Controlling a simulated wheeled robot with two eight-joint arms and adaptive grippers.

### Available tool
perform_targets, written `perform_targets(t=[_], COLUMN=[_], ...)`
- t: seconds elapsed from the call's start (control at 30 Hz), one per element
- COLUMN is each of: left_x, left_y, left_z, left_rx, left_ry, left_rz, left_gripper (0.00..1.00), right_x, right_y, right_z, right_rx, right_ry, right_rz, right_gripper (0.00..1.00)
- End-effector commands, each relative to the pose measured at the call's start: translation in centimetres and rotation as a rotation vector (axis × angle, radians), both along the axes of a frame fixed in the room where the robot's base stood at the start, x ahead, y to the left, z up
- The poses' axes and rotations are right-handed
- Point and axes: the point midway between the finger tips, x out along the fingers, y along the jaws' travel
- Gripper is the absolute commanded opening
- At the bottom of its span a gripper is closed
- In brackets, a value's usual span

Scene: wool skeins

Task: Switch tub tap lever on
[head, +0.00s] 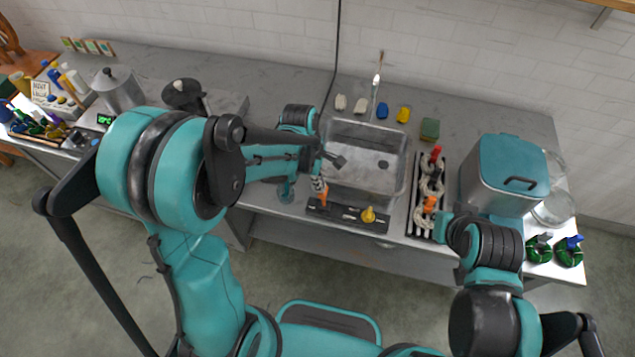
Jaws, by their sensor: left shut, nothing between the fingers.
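The tub is a grey metal basin (345,180) set in the middle of the counter. Behind its back rim stands a slim upright tap (376,88) with a pale, brownish-tipped top. The tap's lever is too small to make out its position. My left gripper (337,159) is shut and empty over the left part of the basin, in front of and apart from the tap. My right gripper (446,225) is partly seen at the front of the counter, beside the dark rack; its fingers are not clear.
Small white, blue (382,110) and yellow (403,115) pieces and a green block (429,129) line the back rim. A dark rack (416,222) with skeins and a teal-lidded pot (505,195) stand right. A dark strip (345,214) lies in front.

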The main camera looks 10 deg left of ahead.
Motion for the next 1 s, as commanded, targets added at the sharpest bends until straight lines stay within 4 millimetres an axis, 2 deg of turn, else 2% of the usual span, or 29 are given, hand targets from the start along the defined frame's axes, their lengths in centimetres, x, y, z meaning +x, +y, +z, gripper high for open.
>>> perform_targets(t=[0.6, 1.0], left_x=[-0.1, -0.1], left_y=[-2.4, -3.1], left_z=[0.1, 0.0], left_rx=[0.201, 0.200], left_ry=[-0.007, -0.007], left_rz=[-0.002, 0.000], left_gripper=[0.00, 0.00], right_x=[0.0, 0.0], right_y=[0.0, 0.0], right_z=[-0.1, -0.3], right_rx=[0.000, 0.000], right_ry=[0.000, 0.000], right_rz=[0.000, 0.000], right_gripper=[0.00, 0.00])
